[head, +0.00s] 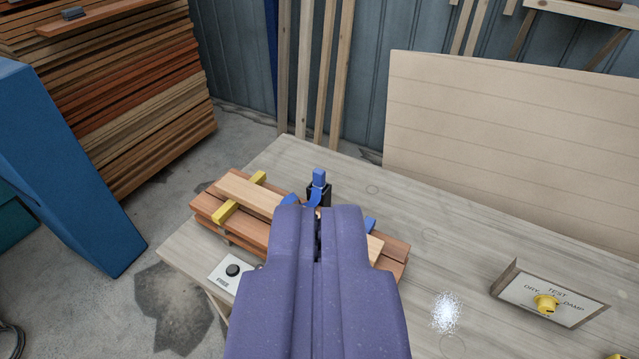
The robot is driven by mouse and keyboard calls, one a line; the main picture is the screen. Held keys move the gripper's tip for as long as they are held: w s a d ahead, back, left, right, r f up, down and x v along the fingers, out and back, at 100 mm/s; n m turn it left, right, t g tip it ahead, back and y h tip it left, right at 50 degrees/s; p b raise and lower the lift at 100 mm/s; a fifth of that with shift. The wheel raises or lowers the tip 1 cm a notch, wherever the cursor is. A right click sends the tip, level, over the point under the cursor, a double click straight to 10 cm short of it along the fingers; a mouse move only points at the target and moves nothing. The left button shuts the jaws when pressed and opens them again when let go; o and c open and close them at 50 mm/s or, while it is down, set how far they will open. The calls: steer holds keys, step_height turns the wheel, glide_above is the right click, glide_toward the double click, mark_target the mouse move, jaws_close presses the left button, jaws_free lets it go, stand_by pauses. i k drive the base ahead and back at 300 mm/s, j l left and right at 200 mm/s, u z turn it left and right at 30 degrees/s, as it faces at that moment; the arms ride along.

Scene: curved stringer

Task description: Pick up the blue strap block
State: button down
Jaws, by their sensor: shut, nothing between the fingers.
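My gripper (318,212), purple, is shut and empty, reaching over the worktable from the bottom of the view. A small upright blue block (319,178) shows just beyond its fingertips, with a black piece (325,195) beside it and a curved blue part below. A second blue piece (370,223) shows to the right of the fingers, and a bit of blue (288,199) to the left. I cannot tell whether these blue parts join, because my gripper hides the middle. Stacked reddish boards (220,224) lie beneath, with a paler strip (245,192) and a yellow clamp-like piece (240,197) on top.
The wooden table (460,240) is mostly clear to the right. A test panel (548,295) with a yellow knob stands at right, near a white speckled patch (445,311). A black-button panel (230,270) is at the left edge. A tan board (520,150) stands behind.

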mark_target(318, 174)
steer(key=i+j+z, duration=0.65)
steer(key=i+j, duration=0.25)
steer(key=i+j+z, duration=0.35)
steer(key=j, duration=0.3)
